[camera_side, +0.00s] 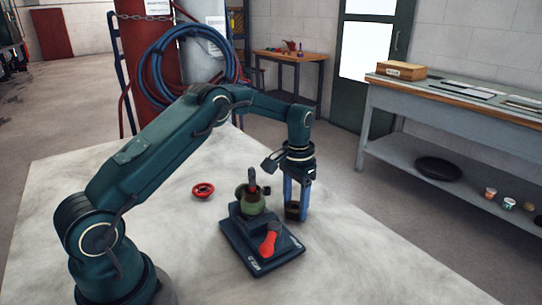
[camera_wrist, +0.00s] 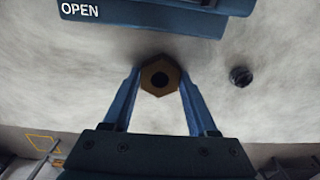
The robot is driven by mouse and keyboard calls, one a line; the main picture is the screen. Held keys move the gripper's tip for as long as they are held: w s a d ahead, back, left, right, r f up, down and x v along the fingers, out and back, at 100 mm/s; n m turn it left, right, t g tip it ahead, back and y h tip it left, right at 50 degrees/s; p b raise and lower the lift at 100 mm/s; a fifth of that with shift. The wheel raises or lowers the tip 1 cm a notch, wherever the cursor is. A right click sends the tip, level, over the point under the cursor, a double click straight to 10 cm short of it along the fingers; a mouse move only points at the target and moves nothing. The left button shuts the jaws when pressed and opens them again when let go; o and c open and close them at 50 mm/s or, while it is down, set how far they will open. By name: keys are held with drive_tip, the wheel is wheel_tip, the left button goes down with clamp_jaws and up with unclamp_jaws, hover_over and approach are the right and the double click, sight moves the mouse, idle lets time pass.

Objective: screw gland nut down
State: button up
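My gripper (camera_side: 297,212) points straight down just right of the valve's base plate, low over the table. Its two blue fingers flank a brass-brown hex gland nut (camera_wrist: 159,76) and appear to touch its sides; the nut also shows dark between the fingertips in the side view (camera_side: 293,209). I cannot tell whether the nut rests on the table. The green valve body (camera_side: 245,203) stands on a dark blue base (camera_side: 256,262), with a dark upright stem (camera_side: 252,180) and a red lever (camera_side: 269,240). The base's edge, lettered OPEN, shows in the wrist view (camera_wrist: 140,18).
A red handwheel (camera_side: 203,190) lies on the pale table (camera_side: 150,195) left of the valve. A small dark round piece (camera_wrist: 240,76) lies to the right of the nut in the wrist view. The table's right front is clear. A workbench (camera_side: 450,100) stands beyond.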

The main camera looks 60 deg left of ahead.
drive_tip(key=c, duration=0.5)
drive_tip(key=shift+r, duration=0.2)
drive_tip(key=shift+r, duration=0.75)
drive_tip(key=shift+r, duration=0.15)
drive_tip(key=shift+r, duration=2.45)
